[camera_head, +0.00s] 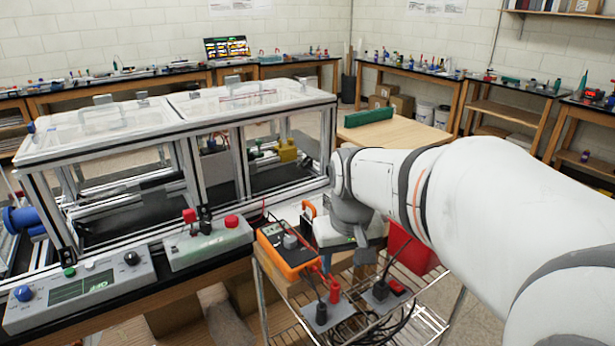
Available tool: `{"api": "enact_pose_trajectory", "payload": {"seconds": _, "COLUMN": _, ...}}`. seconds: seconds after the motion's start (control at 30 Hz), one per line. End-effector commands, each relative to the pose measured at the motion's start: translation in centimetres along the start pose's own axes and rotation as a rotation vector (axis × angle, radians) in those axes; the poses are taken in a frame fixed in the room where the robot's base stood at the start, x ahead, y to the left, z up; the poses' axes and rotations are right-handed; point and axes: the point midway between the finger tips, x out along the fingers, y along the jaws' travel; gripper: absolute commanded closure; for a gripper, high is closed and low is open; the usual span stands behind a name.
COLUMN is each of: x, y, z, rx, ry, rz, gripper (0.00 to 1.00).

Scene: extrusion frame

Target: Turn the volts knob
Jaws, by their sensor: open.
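A grey control box (80,290) with a small display stands at the lower left on the black bench edge. It carries a black knob (131,258) at its right and a blue knob (24,292) at its left. An orange meter (288,250) with a grey dial (290,241) lies right of the middle. The labels are too small to read, so I cannot tell which knob is for volts. My gripper (310,226) is open beside the meter, to its upper right, apart from the control box knobs. Its fingertips are small and partly hidden.
A second box (207,245) with red buttons stands between the control box and the meter. A clear-topped extrusion enclosure (180,120) rises behind. Black and red plugs on grey plates (328,312), with loose cables, lie on the wire cart. A red bin (412,250) is beyond.

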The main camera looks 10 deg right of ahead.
Motion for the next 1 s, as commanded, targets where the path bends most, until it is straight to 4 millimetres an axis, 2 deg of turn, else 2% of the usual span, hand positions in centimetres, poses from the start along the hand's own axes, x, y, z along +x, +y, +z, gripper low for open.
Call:
{"api": "enact_pose_trajectory", "payload": {"seconds": 0.03, "x": -1.0, "y": 0.9, "z": -2.8, "rx": 0.005, "ry": -0.018, "rz": 0.002, "gripper": 0.53}}
{"api": "enact_pose_trajectory", "payload": {"seconds": 0.2, "x": -1.6, "y": 4.1, "z": -10.6, "rx": 0.01, "ry": -0.063, "rz": 0.004, "gripper": 0.53}}
{"api": "enact_pose_trajectory", "payload": {"seconds": 0.4, "x": -0.3, "y": 8.8, "z": -18.4, "rx": 0.015, "ry": -0.115, "rz": 0.0, "gripper": 0.53}}
{"api": "enact_pose_trajectory", "payload": {"seconds": 0.5, "x": 0.9, "y": 11.2, "z": -21.4, "rx": 0.018, "ry": -0.137, "rz": -0.003, "gripper": 0.53}}
{"api": "enact_pose_trajectory", "payload": {"seconds": 0.6, "x": 2.1, "y": 13.2, "z": -23.5, "rx": 0.02, "ry": -0.154, "rz": -0.007, "gripper": 0.53}}
{"api": "enact_pose_trajectory", "payload": {"seconds": 0.73, "x": 3.4, "y": 14.9, "z": -25.1, "rx": 0.02, "ry": -0.167, "rz": -0.01, "gripper": 0.53}}
{"api": "enact_pose_trajectory", "payload": {"seconds": 1.0, "x": 5.7, "y": 15.8, "z": -25.6, "rx": 0.019, "ry": -0.177, "rz": -0.013, "gripper": 0.53}}
